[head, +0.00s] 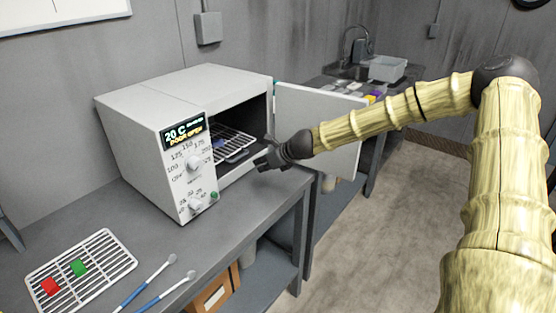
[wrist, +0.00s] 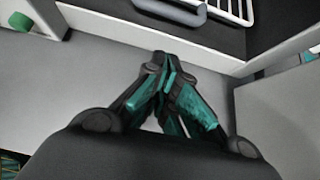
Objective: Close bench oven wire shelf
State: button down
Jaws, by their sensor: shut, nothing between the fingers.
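The white bench oven (head: 145,125) stands on the grey bench with its door (head: 315,115) swung open to the right. Its display reads 20 C and door open. The wire shelf (head: 235,138) is inside the oven and shows a dark handle bar at its front; how far it sticks out is hard to tell. In the wrist view the shelf's white wires (wrist: 235,10) and grey handle (wrist: 170,10) are at the top. My gripper (head: 262,163) is shut and empty, just in front of the oven opening. In the wrist view my fingertips (wrist: 160,58) meet below the shelf handle, apart from it.
A loose wire rack (head: 82,268) with a red block (head: 50,286) and a green block (head: 79,267) lies on the bench at front left. A sink (head: 350,70) and grey tub (head: 386,68) are behind the door.

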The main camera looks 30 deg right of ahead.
jog(key=v, duration=0.7)
jog(key=shift+s+r, duration=0.3)
jog(key=shift+s, duration=0.05)
jog(key=shift+a, duration=0.1)
jog(key=shift+a, duration=0.1)
